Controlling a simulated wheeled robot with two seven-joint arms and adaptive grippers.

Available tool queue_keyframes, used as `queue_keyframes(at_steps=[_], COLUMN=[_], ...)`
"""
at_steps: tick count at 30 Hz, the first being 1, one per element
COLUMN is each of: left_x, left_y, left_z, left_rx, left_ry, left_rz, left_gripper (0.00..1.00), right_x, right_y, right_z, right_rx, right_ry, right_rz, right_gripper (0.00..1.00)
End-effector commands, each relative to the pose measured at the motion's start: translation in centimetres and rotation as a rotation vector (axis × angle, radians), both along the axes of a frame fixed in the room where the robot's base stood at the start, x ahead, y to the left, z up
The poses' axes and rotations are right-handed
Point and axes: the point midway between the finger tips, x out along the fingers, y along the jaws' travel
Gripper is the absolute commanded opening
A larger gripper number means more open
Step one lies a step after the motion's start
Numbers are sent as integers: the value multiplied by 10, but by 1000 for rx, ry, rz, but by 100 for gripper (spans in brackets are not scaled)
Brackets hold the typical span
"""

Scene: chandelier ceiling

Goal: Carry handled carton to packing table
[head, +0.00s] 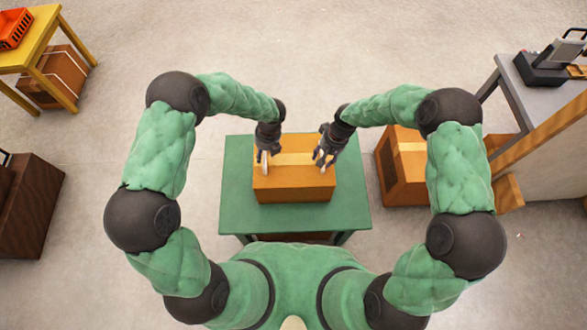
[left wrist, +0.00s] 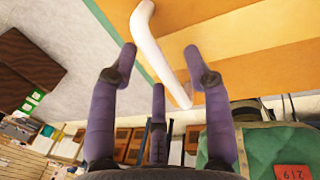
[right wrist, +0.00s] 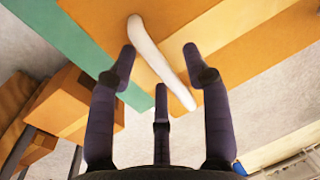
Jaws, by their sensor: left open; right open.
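An orange-brown carton (head: 292,185) with a paler tape strip sits on a green table (head: 236,205) in front of me. It has a white handle on each side. My left gripper (head: 265,160) is open at the carton's left side. In the left wrist view the white left handle (left wrist: 158,50) runs between the open fingers (left wrist: 160,60). My right gripper (head: 325,160) is open at the carton's right side. In the right wrist view the white right handle (right wrist: 158,58) lies between the open fingers (right wrist: 160,62). I cannot tell whether the fingers touch the handles.
Another carton (head: 402,172) stands on the floor right of the green table. A grey table (head: 518,95) with a dark device (head: 543,68) is at the far right. A yellow table (head: 35,40) with a red crate (head: 14,28) is at the far left. Floor left of the green table is clear.

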Motion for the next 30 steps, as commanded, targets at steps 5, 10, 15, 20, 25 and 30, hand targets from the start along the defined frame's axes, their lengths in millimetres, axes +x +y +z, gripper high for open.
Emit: queue_keyframes(at_steps=[5,10,15,20,25,30], left_x=[-1,0,0,0,-1,0], left_y=[2,3,2,2,2,2], left_z=[-11,-13,-13,-13,-13,-12], left_rx=[0,0,0,0,0,-1], left_ry=[1,0,0,0,0,-2], left_rz=[1,1,1,1,1,1], left_gripper=[50,50,50,4,0,0], right_x=[0,0,0,0,0,1], right_y=[2,2,2,3,3,3], right_z=[-11,-13,-13,-13,-13,-12], right_rx=[0,0,0,0,0,0], right_ry=[-1,-1,-1,-1,-1,-3], right_rz=[-1,-1,-1,-1,-1,-2], right_gripper=[49,49,49,4,0,0])
